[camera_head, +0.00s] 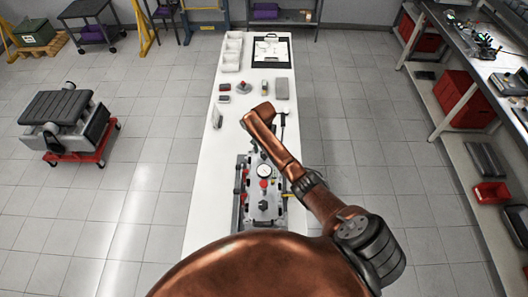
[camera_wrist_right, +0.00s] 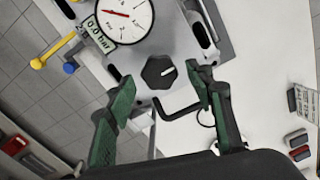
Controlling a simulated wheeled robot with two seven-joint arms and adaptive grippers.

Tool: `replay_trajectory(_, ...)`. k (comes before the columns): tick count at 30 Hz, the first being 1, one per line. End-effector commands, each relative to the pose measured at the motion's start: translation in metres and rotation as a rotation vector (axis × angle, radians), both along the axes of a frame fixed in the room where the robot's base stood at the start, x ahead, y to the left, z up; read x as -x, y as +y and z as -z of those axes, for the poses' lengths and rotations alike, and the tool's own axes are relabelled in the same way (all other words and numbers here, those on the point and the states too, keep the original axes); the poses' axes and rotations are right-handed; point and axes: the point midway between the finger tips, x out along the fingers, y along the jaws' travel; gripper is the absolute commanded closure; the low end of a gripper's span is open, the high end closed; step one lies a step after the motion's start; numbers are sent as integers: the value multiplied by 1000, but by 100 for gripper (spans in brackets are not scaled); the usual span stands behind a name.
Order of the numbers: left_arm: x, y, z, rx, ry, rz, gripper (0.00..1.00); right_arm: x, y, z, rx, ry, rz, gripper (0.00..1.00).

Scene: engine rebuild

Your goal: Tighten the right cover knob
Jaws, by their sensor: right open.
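In the right wrist view, a black faceted cover knob (camera_wrist_right: 158,71) with a white pointer line sits on the grey cover of the engine assembly (camera_wrist_right: 175,35). My right gripper (camera_wrist_right: 158,84) is open, with its two green-padded fingers on either side of the knob and a gap visible to each. Nothing is held. The right gripper is hard to make out there. My left gripper is not in view.
A pressure gauge (camera_wrist_right: 124,14) with a "0.0 bar" label stands beside the knob. A bent black rod (camera_wrist_right: 178,111) lies just below the knob. Yellow (camera_wrist_right: 50,50) and blue levers stick out at left. Trays (camera_head: 232,52) and small parts lie at the table's far end.

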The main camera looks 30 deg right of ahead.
Motion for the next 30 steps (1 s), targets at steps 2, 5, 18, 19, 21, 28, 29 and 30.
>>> replay_trajectory(2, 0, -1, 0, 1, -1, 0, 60, -2, 0, -14, 0, -6, -1, 51)
replay_trajectory(5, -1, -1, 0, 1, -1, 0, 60, -2, 0, -35, 0, -8, 0, 51)
replay_trajectory(18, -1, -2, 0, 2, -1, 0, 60, -2, 0, -106, -1, -4, 0, 51)
replay_trajectory(19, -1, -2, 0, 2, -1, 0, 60, -2, 0, -107, -1, -4, 0, 51)
replay_trajectory(21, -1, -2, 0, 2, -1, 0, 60, -1, 0, -110, 0, -3, 0, 51)
replay_trajectory(28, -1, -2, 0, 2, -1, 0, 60, -1, 0, -111, -1, -2, 0, 51)
replay_trajectory(29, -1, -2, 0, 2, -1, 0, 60, -1, 0, -111, -1, -2, 0, 51)
replay_trajectory(30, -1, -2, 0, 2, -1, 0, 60, -1, 0, -111, -1, -2, 0, 51)
